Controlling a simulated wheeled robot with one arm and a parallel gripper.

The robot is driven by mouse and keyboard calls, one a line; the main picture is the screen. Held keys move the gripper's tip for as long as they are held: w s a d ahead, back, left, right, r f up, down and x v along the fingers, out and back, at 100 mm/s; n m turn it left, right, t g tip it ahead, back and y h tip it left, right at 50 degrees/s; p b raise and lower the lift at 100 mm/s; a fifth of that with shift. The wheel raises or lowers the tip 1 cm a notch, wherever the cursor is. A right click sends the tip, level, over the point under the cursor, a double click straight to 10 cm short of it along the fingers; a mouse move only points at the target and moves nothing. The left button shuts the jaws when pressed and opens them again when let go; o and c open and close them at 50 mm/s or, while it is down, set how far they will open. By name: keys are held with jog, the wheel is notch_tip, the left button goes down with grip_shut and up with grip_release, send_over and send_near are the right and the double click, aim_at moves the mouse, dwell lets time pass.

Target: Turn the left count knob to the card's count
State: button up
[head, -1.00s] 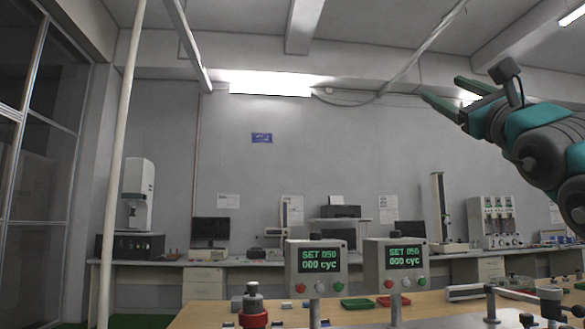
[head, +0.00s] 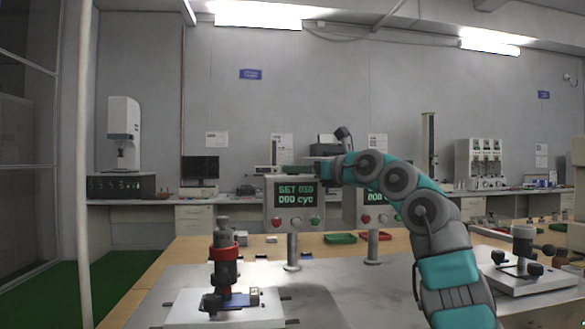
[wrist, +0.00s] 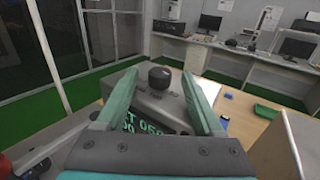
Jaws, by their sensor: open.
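The left counter box (head: 294,203) stands on a post, and its green screen reads SET 050 and 000 cyc. In the wrist view a round black knob (wrist: 160,77) sits on top of a grey box (wrist: 152,104) whose screen shows part of the same text. My gripper (wrist: 159,74) is open, with one green finger on each side of the knob. I cannot tell whether the fingers are level with it or above it. No readable count card shows.
The right counter box (head: 375,207) is partly hidden by my arm. A red-collared fixture (head: 223,262) stands at front left, another fixture (head: 523,257) at right. A green tray (head: 340,238) lies behind the boxes.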

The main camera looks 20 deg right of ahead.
jog(key=shift+w+a+r, duration=0.15)
jog(key=shift+w+a, duration=0.15)
jog(key=shift+w, duration=0.3)
jog(key=shift+x, duration=0.85)
jog(key=shift+d, duration=0.15)
grip_shut()
